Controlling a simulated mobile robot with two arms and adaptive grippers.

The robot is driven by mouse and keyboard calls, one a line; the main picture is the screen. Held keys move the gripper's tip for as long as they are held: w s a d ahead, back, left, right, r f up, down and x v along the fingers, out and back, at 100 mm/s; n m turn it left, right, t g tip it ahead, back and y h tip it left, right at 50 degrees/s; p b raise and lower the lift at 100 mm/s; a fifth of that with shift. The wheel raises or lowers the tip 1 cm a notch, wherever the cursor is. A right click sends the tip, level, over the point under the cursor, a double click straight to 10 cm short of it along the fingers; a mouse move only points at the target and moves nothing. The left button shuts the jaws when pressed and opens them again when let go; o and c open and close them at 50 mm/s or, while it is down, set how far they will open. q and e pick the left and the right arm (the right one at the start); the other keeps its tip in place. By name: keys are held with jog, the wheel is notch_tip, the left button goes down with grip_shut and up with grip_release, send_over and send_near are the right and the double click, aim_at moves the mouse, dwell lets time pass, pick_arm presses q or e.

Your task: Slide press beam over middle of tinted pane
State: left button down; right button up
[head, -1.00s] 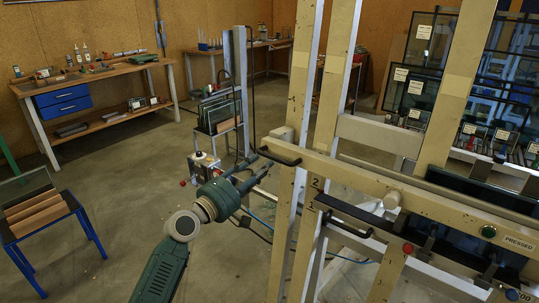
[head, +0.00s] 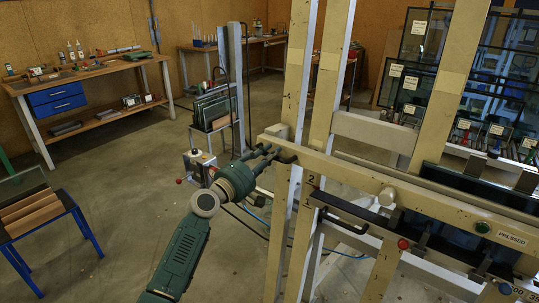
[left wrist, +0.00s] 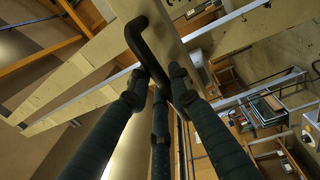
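The press beam (head: 352,174) is a long cream bar running across the upright frame from middle left to lower right in the head view. A black bar handle (head: 284,157) is on its left end. My left gripper (head: 272,151) is at this handle. In the left wrist view the handle (left wrist: 137,38) runs down between the dark fingers (left wrist: 158,78), close to the tips; whether they grip it is unclear. The tinted pane (head: 431,181) is dark blue, upright behind the beam at the right, partly hidden by it. My right gripper is not in view.
A lower dark rail with another black handle (head: 347,227) crosses the frame below the beam. Cream uprights (head: 332,75) stand close to my gripper. A small box with a red knob (head: 197,163) stands behind my arm. Floor at the left is clear up to a blue-legged rack (head: 70,203).

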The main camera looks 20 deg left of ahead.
pick_arm(q)
jog(key=shift+f, duration=0.1)
jog(key=shift+f, duration=0.2)
jog(key=f+b, duration=0.4)
jog(key=shift+s+a+f, duration=0.15)
jog(key=shift+s+f, duration=0.15)
jog(key=c, duration=1.6)
grip_release()
jog(key=shift+r, duration=0.2)
jog(key=shift+c, duration=0.2)
jog(key=shift+f, duration=0.1)
jog(key=v, duration=1.2)
